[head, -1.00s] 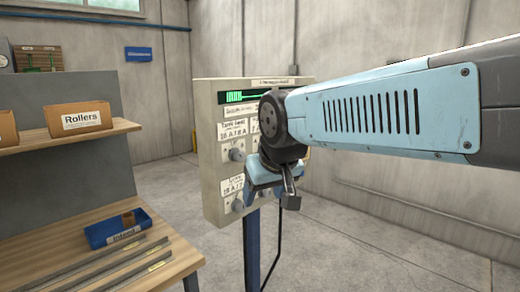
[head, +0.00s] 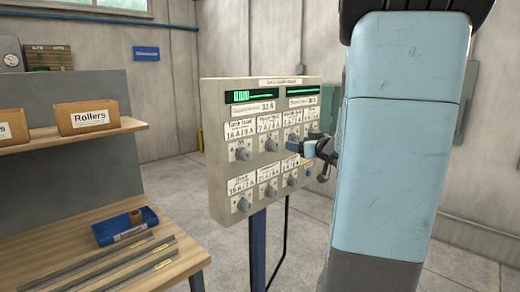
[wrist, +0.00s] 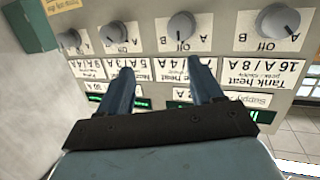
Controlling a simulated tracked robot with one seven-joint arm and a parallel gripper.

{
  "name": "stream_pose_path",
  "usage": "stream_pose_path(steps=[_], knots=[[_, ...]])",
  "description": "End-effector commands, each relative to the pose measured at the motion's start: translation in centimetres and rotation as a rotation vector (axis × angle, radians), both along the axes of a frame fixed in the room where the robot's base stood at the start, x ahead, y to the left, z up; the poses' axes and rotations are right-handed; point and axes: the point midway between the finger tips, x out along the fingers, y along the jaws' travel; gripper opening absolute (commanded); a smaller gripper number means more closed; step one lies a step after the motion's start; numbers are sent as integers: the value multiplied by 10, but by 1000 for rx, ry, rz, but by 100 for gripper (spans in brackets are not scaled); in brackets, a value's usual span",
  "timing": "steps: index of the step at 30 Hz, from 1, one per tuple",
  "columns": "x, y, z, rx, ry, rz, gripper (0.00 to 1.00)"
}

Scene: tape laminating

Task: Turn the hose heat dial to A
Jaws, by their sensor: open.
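The beige control panel (head: 222,170) carries two rows of grey dials under white labels. The hose heat dial (head: 271,145) is second from the left in the top row. In the wrist view, which shows the panel upside down, this dial (wrist: 181,26) lies beyond my fingers, its mark appearing toward Off. My gripper (head: 294,147) is before the right half of the top row. In the wrist view my gripper (wrist: 160,72) is open and empty, its fingers apart over the labels and not visibly touching a dial. One fingertip is near the hose heat label.
The tank heat dial (head: 243,154) is left of the hose dial, and other dials are close to its right and below. A workbench (head: 60,245) with a blue bin (head: 108,229) and metal bars stands at left. My arm covers the right side.

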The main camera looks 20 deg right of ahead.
Motion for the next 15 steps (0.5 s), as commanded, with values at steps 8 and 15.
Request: stream_pose_path(steps=[8, 15], knots=[[-24, -18, -31, 181, -69, 232, 66], [-35, -18, -37, 248, -89, 308, 66]])
